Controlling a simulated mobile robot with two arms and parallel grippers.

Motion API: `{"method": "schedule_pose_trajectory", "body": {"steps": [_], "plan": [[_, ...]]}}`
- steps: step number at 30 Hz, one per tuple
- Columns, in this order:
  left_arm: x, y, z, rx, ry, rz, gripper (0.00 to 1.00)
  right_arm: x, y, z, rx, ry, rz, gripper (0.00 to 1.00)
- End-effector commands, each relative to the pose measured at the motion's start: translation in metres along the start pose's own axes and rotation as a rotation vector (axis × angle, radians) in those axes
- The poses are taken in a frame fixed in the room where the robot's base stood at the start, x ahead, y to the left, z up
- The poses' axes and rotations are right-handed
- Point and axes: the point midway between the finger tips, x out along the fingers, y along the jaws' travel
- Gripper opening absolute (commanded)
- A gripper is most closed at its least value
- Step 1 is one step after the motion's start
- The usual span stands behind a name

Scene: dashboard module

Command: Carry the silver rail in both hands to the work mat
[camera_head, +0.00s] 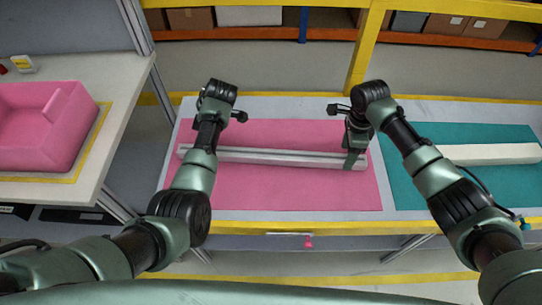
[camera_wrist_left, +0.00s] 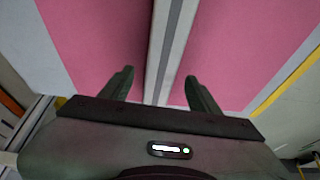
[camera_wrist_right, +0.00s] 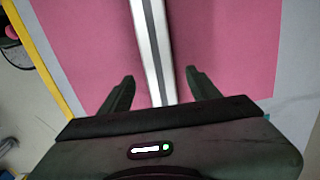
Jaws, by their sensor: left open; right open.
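The silver rail (camera_head: 285,157) lies lengthwise across the pink mat (camera_head: 290,192) on the table. My left gripper (camera_wrist_left: 160,85) is open above the rail's left part. In the left wrist view the rail (camera_wrist_left: 172,40) runs between its two fingers. My right gripper (camera_head: 352,160) is open at the rail's right end. In the right wrist view the rail (camera_wrist_right: 152,45) passes between the open fingers (camera_wrist_right: 160,85). In the head view my left forearm hides the left gripper's fingers and part of the rail. Whether the fingers touch the rail I cannot tell.
A teal mat (camera_head: 430,187) with a pale bar (camera_head: 490,154) lies at the right of the table. A pink bin (camera_head: 40,125) stands on a separate table at the left. A yellow post (camera_head: 365,50) and shelves with boxes (camera_head: 190,18) stand behind.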

Motion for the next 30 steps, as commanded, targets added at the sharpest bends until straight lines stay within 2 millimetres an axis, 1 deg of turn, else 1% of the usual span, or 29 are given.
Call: {"method": "schedule_pose_trajectory", "body": {"steps": [1, 3, 6, 10, 17, 20, 21, 24, 30], "plan": [[0.008, -0.001, 0.0, 0.001, 0.001, -0.002, 0.62, 0.008, 0.001, 0.0, 0.0, 0.001, 0.003, 0.62], [0.016, 0.0, 0.0, 0.001, 0.0, -0.001, 0.62, 0.016, 0.001, 0.0, 0.0, 0.001, 0.002, 0.62], [0.024, 0.0, 0.0, 0.001, 0.0, -0.001, 0.62, 0.024, 0.0, 0.0, 0.0, 0.0, 0.001, 0.62], [0.028, 0.0, 0.0, 0.0, -0.001, 0.0, 0.62, 0.028, 0.0, 0.0, -0.001, 0.0, 0.0, 0.62], [0.028, 0.0, 0.0, 0.0, -0.001, 0.0, 0.62, 0.028, 0.0, 0.0, -0.001, 0.0, 0.0, 0.62], [0.028, 0.0, 0.0, 0.0, -0.001, 0.001, 0.37, 0.028, 0.0, 0.0, -0.001, 0.0, 0.0, 0.37], [0.028, 0.0, 0.0, 0.0, -0.001, 0.001, 0.26, 0.028, 0.0, 0.0, -0.001, 0.0, 0.0, 0.26], [0.028, 0.0, 0.0, 0.0, -0.001, 0.001, 0.0, 0.028, 0.0, 0.0, -0.001, 0.0, 0.0, 0.0], [0.028, 0.0, 0.0, 0.0, -0.001, 0.001, 0.0, 0.028, 0.0, 0.0, -0.001, 0.0, 0.0, 0.0]]}}
